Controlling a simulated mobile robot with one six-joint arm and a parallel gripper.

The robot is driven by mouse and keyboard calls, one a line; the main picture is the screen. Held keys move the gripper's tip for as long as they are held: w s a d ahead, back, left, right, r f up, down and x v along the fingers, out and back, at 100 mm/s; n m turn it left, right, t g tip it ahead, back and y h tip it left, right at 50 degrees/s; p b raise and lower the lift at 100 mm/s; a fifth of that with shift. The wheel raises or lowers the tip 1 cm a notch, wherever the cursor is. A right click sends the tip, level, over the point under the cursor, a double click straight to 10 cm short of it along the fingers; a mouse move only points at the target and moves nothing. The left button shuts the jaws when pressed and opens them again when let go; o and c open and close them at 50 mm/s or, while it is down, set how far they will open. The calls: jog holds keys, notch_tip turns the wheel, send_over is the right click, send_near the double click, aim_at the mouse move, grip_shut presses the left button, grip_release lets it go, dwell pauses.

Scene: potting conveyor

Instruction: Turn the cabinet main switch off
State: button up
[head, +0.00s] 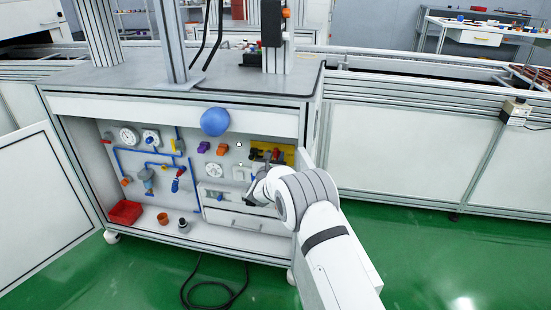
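The cabinet (72,105) stands open at the front and shows a back panel of fittings. A yellow plate (288,156) at the panel's upper right carries a dark and red part (272,154) that looks like the main switch. It is too small to read its position. My gripper (251,193) is in front of the panel's right side, below and slightly left of the yellow plate. It appears apart from the plate. My wrist hides part of the area, and the fingers are too small to tell whether they are open or shut.
Gauges (129,137), blue pipes (155,155) and valves fill the panel's left. A red bin (124,212) and an orange cup (163,218) stand on the cabinet floor. A drawer (240,221) lies below my gripper. A black cable (215,290) lies on the green floor.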

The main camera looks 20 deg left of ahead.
jog(key=shift+c, duration=0.2)
grip_shut()
jog(key=shift+d+f, duration=0.1)
jog(key=shift+d, duration=0.15)
jog(key=shift+a, duration=0.15)
jog(key=shift+a+f+n+b, duration=0.25)
jog(key=shift+n+b, duration=0.65)
jog(key=shift+n, duration=2.1)
jog(key=shift+a+f+n+b, duration=0.2)
jog(key=shift+n+b, duration=0.7)
jog(key=shift+n, duration=2.1)
jog(key=shift+a+f+n+b, duration=0.1)
jog(key=shift+a+n+b, duration=0.55)
jog(key=shift+n, duration=2.35)
jog(key=shift+d, duration=0.2)
